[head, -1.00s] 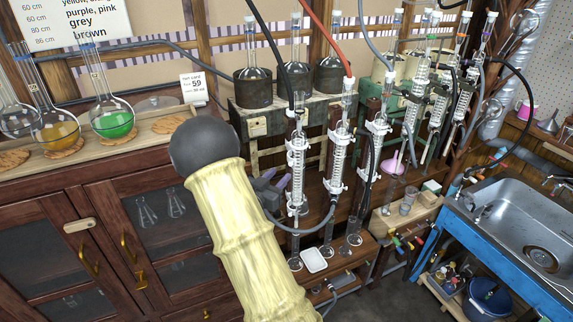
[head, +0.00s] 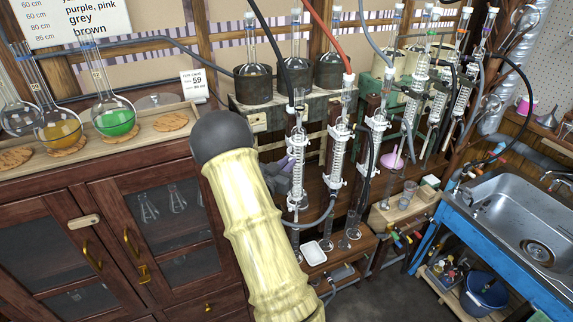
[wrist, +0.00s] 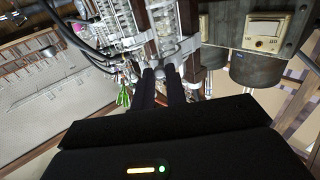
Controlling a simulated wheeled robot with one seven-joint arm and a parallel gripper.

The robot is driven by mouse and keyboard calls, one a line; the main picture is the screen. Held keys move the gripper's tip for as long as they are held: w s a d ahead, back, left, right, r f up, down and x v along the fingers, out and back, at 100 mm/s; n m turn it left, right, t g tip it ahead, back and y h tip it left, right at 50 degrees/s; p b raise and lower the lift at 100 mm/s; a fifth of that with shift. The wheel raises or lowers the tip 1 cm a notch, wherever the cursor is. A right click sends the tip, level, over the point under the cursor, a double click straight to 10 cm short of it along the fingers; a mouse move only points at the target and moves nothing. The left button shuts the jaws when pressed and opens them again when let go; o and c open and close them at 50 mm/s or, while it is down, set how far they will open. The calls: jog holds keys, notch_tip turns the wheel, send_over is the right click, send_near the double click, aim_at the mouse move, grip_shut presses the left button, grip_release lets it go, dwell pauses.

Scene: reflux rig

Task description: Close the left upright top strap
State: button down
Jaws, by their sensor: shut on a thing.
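The left upright (head: 297,190) is a tall glass column with a black hose at its top, in the middle of the head view. White fittings sit along it, and the top strap (head: 298,137) is a small white band near its upper end. My gripper (head: 288,165) is at the left side of this column, just below that band, partly hidden by my arm. In the wrist view, my two dark fingers (wrist: 160,74) are close together at the column, shut on a small pale part that looks like the strap. The fingers hide most of it.
A second glass upright (head: 338,150) with a red hose stands just to the right, with more beyond. Dark heating pots (head: 254,85) with flasks stand behind. A flask of green liquid (head: 114,122) sits on the left shelf. A sink (head: 525,225) is at right.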

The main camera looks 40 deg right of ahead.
jog(key=shift+s+d+t+b, duration=0.15)
jog(key=shift+t+b, duration=0.15)
jog(key=shift+b, duration=0.15)
jog(key=d+n+t+y+b, duration=0.3)
jog(key=n+y, duration=0.2)
jog(key=y, duration=0.1)
jog(key=s+d+n+t+y+b, duration=0.1)
jog(key=d+n+t+y+b, duration=0.2)
jog(key=n+t+y+b, duration=0.1)
jog(key=s+d+n+t+y+b, duration=0.1)
jog(key=d+n+t+y+b, duration=0.2)
jog(key=n+y, duration=0.3)
jog(key=shift+d+r+t+y, duration=0.1)
jog(key=shift+d+t+y, duration=0.2)
jog(key=shift+y, duration=0.35)
jog(key=shift+d+t+y, duration=0.2)
jog(key=shift+d+y, duration=0.05)
jog(key=shift+y, duration=0.4)
jog(key=shift+w+d+n+g+y+p, duration=0.25)
jog(key=shift+n+y, duration=0.25)
jog(key=shift+y, duration=0.3)
jog(key=shift+w+d+n+g+y+p, duration=0.15)
jog(key=shift+d+n+y+p, duration=0.3)
jog(key=shift+y, duration=0.35)
jog(key=shift+a, duration=0.1)
